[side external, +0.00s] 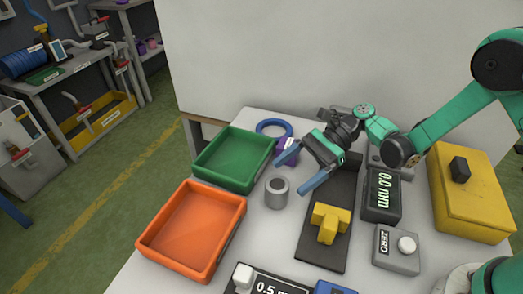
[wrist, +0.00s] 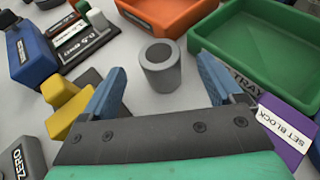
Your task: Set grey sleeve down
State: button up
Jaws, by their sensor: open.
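The grey sleeve (side external: 277,193) is a short hollow cylinder standing upright on the white table, just right of the gap between the two trays. In the wrist view the sleeve (wrist: 160,67) stands beyond the fingertips, its open top showing, with nothing touching it. My gripper (side external: 301,168) is open, its two blue fingers spread wide and empty. In the wrist view my gripper (wrist: 156,75) has a finger to either side of the sleeve's line, with clear space between them and it.
A green tray (side external: 234,184) and an orange tray (side external: 159,259) lie left of the sleeve. A yellow block (side external: 331,222) on a dark rail (side external: 321,257), a 0.0 mm display (side external: 381,194) and a ZERO button box (side external: 396,262) stand right. A purple set block (wrist: 281,134) is near my gripper.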

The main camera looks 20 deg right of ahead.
jog(key=shift+w+d+r, duration=0.1)
jog(key=shift+d+r, duration=0.2)
jog(key=shift+r, duration=0.05)
jog(key=s+d+r+n+t+h, duration=0.6)
jog(key=d+n+h, duration=0.5)
jog(key=n, duration=0.4)
notch_tip(320, 180, up, 4)
jog(key=shift+s+f+n+t+h, duration=0.2)
jog(key=shift+f+n+t+h, duration=0.1)
jog(key=shift+t+h, duration=0.65)
jog(key=shift+s+d+r+n+t+h, duration=0.15)
jog(key=shift+s+d+n+t+h, duration=0.1)
jog(key=shift+d+n+t, duration=0.25)
jog(key=shift+c, duration=1.1)
jog(key=shift+a, duration=0.1)
